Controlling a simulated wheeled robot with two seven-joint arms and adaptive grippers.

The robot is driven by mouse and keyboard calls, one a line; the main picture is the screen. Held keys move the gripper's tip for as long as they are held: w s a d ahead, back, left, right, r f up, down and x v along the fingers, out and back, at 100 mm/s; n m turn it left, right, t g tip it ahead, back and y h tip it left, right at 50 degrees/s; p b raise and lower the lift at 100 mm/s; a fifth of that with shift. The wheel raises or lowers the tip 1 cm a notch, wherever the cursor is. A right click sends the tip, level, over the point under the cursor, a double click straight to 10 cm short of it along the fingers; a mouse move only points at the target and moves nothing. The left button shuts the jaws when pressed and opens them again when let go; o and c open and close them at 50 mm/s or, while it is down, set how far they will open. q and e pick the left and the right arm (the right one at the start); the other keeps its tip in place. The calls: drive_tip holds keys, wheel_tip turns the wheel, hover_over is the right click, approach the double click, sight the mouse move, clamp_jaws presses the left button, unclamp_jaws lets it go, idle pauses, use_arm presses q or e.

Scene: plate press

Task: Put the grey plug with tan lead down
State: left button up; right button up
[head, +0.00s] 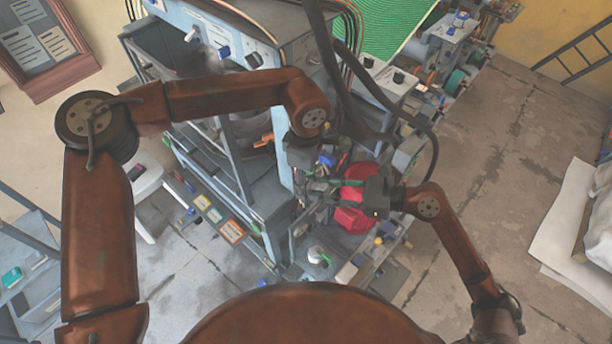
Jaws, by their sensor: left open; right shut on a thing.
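My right gripper (330,184) reaches in from the right over the cluttered bench and points left. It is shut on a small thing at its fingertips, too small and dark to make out. I cannot tell the grey plug or its tan lead apart from the clutter around it. My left gripper (303,185) hangs down from above, open, close to the left of the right gripper's fingertips. I cannot tell whether the two touch.
Red parts (353,218) lie below my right gripper among several small coloured items. A blue-grey machine cabinet (250,195) stands to the left. Thick dark hoses (345,85) run down behind the grippers. The floor (500,150) at right is open.

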use_arm(q)
drive_tip(key=c, duration=1.1)
clamp_jaws()
use_arm(e)
drive_tip(key=o, duration=1.2)
drive_tip(key=shift+o, duration=0.2)
